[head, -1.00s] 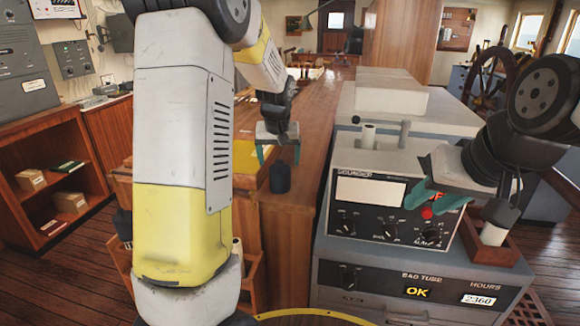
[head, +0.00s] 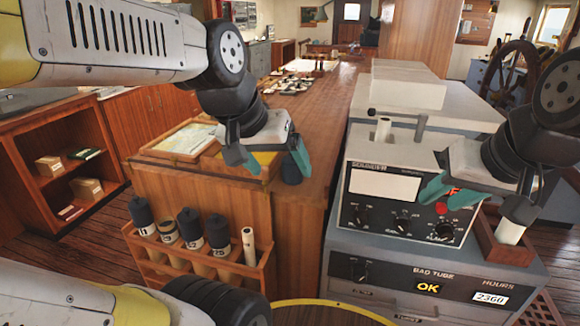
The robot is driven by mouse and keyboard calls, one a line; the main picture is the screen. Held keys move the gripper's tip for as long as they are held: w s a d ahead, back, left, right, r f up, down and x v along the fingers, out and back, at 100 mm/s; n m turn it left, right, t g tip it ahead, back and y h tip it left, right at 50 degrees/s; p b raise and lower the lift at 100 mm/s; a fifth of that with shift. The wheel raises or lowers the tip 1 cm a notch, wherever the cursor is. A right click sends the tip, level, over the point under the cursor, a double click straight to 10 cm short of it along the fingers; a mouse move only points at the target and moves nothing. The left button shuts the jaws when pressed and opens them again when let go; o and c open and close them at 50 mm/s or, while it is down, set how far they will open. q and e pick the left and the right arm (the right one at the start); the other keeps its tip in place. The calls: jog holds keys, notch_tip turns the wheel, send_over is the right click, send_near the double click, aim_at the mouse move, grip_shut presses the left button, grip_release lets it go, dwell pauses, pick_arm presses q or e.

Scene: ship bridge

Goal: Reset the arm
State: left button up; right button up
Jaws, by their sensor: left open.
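My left gripper (head: 270,163) hangs over the front end of the wooden counter, by the framed charts. Its two teal fingers are spread apart with nothing between them. A dark round object shows just behind its right finger. My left arm comes in from the upper left. My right gripper (head: 437,188) is in front of the sounder panel (head: 385,188) at the right.
A wooden rack (head: 200,262) with several black-capped tubes is on the counter's front. A wooden box (head: 497,240) holding a pale tube (head: 511,232) sits at the sounder's right. A shelf (head: 75,170) with small boxes stands left. The counter's far part holds small items.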

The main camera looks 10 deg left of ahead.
pick_arm(q)
jog(key=shift+s+d+f, duration=0.15)
jog(key=shift+s, duration=0.45)
jog(key=shift+s+d+f, duration=0.1)
jog(key=shift+s+f, duration=0.05)
jog(key=shift+s, duration=0.45)
jog(key=shift+a, duration=0.1)
dwell(0.4)
